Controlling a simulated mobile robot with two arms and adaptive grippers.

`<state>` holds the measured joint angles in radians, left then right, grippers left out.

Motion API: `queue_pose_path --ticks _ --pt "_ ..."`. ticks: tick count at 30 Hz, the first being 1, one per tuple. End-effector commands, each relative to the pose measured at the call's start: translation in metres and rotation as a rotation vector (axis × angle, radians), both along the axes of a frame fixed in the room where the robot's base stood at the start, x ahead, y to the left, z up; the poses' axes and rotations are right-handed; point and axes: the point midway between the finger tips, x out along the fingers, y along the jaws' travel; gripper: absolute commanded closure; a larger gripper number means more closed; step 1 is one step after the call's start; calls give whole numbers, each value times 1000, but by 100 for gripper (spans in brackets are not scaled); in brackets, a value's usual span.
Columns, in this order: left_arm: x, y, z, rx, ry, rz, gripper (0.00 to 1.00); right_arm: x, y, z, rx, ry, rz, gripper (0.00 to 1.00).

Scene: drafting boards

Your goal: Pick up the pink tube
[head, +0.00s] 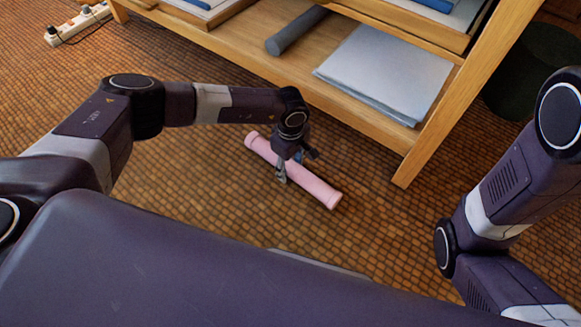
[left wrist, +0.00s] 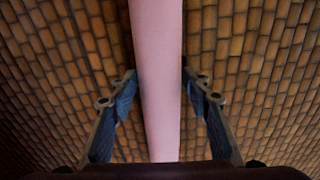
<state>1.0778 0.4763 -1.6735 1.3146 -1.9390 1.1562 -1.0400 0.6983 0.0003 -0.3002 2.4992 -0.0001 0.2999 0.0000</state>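The pink tube (head: 314,186) lies on the tiled brown floor in front of the wooden shelf unit, slanting from upper left to lower right in the head view. My left gripper (head: 287,173) is over the tube's middle. In the left wrist view the tube (left wrist: 158,75) runs between the two fingers of the left gripper (left wrist: 157,97). The fingers are spread on either side, with a small gap to the tube on each side. Of my right arm only links show at the right edge of the head view; its gripper is out of sight.
The wooden shelf unit (head: 428,139) stands close behind the tube, with a leg to its right. Its lower shelf holds a grey tube (head: 296,31) and a stack of grey sheets (head: 385,70). A power strip (head: 80,24) lies at top left. A dark bin (head: 530,70) stands at right.

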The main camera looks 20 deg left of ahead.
Motion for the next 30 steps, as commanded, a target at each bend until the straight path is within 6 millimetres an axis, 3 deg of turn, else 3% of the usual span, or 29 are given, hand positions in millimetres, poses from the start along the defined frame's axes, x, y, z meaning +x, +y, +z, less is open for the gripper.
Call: queue_pose_path --ticks 1,8,20,26,30 --pt "0 0 0 0 0 0 64 0 0 0 0 -1 0 47" --pt "0 0 0 0 0 0 89 0 0 0 0 -2 0 47" --pt "0 0 8 0 -1 0 90 -1 0 6 0 -2 0 47" --pt "0 0 33 0 -1 0 90 -1 0 24 1 -3 1 47" --pt "1 0 66 -1 -2 1 90 -1 0 46 1 -3 1 47"
